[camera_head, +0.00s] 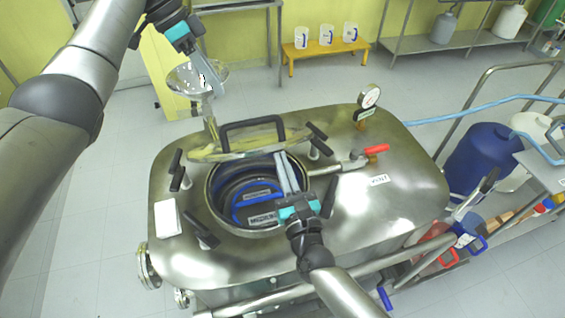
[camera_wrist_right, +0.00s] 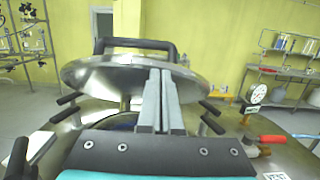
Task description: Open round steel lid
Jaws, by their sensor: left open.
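The round steel lid (camera_head: 215,152) is raised and tilted over the round opening (camera_head: 211,208) of the steel reactor. Its black bar handle (camera_head: 252,122) is on top. The lid (camera_wrist_right: 95,75) and handle (camera_wrist_right: 135,44) also show in the right wrist view. My right gripper (camera_head: 285,158) is over the opening at the lid's near side. Its fingers (camera_wrist_right: 161,75) lie together with nothing seen between them and overlap the lid in view; contact is unclear. My left gripper (camera_head: 205,82) is open behind the lid, overlapping a round shiny disc on a post; contact is unclear.
Black-handled clamps (camera_head: 204,236) surround the opening. A red-handled valve (camera_head: 376,149) and a gauge (camera_head: 370,97) stand on the reactor top to the right. A blue drum (camera_head: 482,155) is at the far right. The floor left of the reactor is clear.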

